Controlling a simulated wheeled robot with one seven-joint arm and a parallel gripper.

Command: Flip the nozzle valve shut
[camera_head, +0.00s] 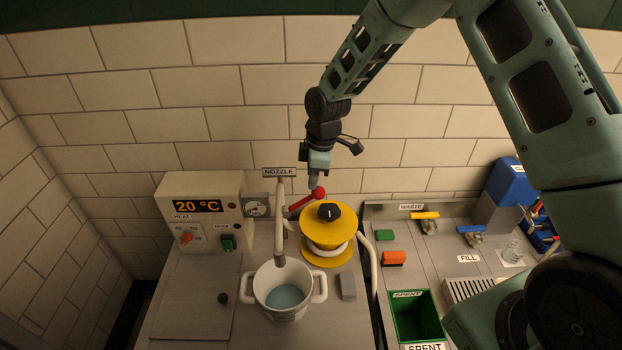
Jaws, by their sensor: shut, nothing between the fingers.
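The nozzle (281,215) is a pale upright pipe under a "NOZZLE" sign (279,172), its spout hanging over the white pot. A red valve lever (303,201) with a round red knob (319,193) sticks out to the right of the pipe, tilted slightly upward. My gripper (314,184) points down with its fingers shut and empty. Its tips are right by the red knob; I cannot tell whether they touch it. The white two-handled pot (284,311) holds pale blue liquid (285,296).
A yellow spool-like piece (328,222) with a black knob stands just right of the nozzle. A control box (202,209) reading 20 °C is at left. At right are a green spent bin (417,315), yellow (427,220) and blue (473,233) taps, and green and orange blocks.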

